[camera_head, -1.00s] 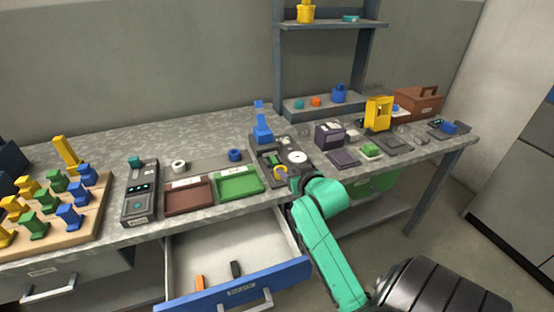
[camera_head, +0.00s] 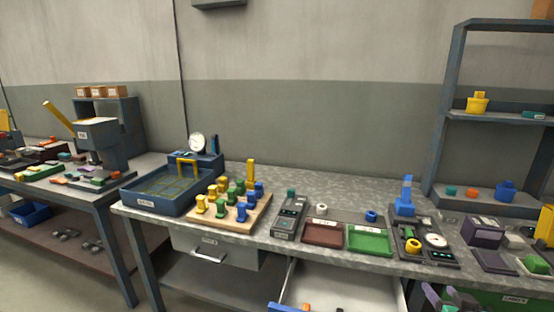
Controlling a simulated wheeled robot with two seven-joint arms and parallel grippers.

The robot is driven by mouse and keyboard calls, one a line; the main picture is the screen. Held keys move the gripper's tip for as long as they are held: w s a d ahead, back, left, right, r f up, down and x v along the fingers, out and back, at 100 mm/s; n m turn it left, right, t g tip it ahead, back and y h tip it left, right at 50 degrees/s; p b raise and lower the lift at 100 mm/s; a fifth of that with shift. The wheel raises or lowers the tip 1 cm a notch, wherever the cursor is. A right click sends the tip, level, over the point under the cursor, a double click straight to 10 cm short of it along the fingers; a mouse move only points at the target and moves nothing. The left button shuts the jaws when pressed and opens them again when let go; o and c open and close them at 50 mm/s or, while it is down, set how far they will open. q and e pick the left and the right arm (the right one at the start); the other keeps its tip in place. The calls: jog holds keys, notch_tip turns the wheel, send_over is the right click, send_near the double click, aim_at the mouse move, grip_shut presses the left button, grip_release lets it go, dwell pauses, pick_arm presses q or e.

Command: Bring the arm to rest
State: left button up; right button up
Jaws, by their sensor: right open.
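My right gripper (camera_head: 447,297) shows only in part at the bottom edge, right of the middle. Its purple and green finger parts stand apart and open, with nothing seen between them. It is in front of the bench (camera_head: 395,268), below the dark fixture (camera_head: 432,256) with the white dial. The rest of my right arm is out of the picture. My left gripper is not in view.
An open drawer (camera_head: 345,290) juts out left of my right gripper. The bench holds a red tray (camera_head: 323,233), a green tray (camera_head: 368,240), a wooden peg board (camera_head: 243,218) and a blue basin (camera_head: 160,195). A shelf (camera_head: 490,119) stands at the right.

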jog(key=s+a+f+n+g+y, duration=0.5)
jog(key=s+a+f+g, duration=0.4)
jog(key=s+a+f, duration=0.7)
notch_tip(320, 180, down, 19)
jog(key=s+a+g+p, duration=0.1)
jog(key=s, duration=0.1)
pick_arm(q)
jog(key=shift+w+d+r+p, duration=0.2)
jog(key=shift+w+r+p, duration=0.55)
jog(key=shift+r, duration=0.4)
pick_arm(e)
jog(key=s+d+f+n+g, duration=0.1)
jog(key=s+d+f, duration=0.2)
jog(key=s+f, duration=1.2)
jog(key=shift+s+h, duration=0.4)
jog(key=shift+s, duration=0.85)
